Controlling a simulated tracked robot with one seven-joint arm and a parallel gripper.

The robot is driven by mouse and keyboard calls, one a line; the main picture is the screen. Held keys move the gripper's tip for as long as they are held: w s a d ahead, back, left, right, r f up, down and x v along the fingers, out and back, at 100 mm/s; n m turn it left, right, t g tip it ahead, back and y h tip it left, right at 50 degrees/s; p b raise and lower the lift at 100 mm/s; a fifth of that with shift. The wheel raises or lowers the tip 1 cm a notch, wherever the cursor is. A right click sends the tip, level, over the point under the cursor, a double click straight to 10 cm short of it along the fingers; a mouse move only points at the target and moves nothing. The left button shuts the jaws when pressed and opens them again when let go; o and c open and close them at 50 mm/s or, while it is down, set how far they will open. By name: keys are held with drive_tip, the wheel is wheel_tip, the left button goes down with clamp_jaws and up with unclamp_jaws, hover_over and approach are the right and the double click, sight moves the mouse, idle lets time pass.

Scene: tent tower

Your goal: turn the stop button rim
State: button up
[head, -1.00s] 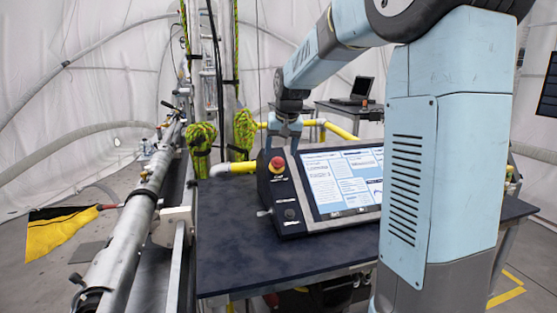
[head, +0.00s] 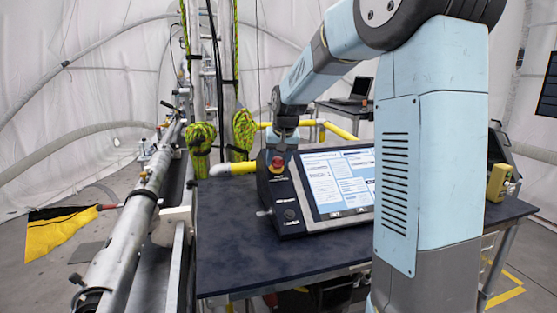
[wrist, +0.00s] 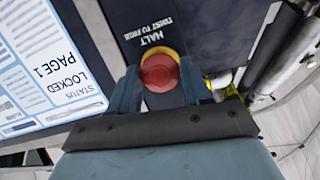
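The stop button (head: 277,162) is a red knob on a yellow base, at the upper left of the dark console panel (head: 289,222). In the wrist view the red button (wrist: 160,72) sits between my two blue fingers, below the text "HALT TWIST TO FREE". My gripper (head: 281,148) points down just above and around the button. In the wrist view my gripper (wrist: 161,80) is open, with one finger on each side of the red knob. The fingers look close to its rim; I cannot tell whether they touch it.
A lit screen (head: 340,180) is beside the button on the console. The dark table (head: 240,250) is clear in front and to the left. A yellow box (head: 499,182) is at the right. Yellow pipe (head: 232,168) and metal truss poles (head: 140,205) stand behind and left.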

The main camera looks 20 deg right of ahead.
drive_tip(key=c, duration=0.6)
drive_tip(key=shift+m, duration=0.4)
drive_tip(key=shift+m+y, duration=0.4)
drive_tip(key=shift+m, duration=0.8)
drive_tip(key=shift+d+m+t, duration=0.1)
drive_tip(key=shift+m+t, duration=0.2)
drive_tip(key=shift+m, duration=1.4)
drive_tip(key=shift+y, duration=0.3)
drive_tip(key=o, duration=1.1)
drive_tip(key=shift+s, duration=0.1)
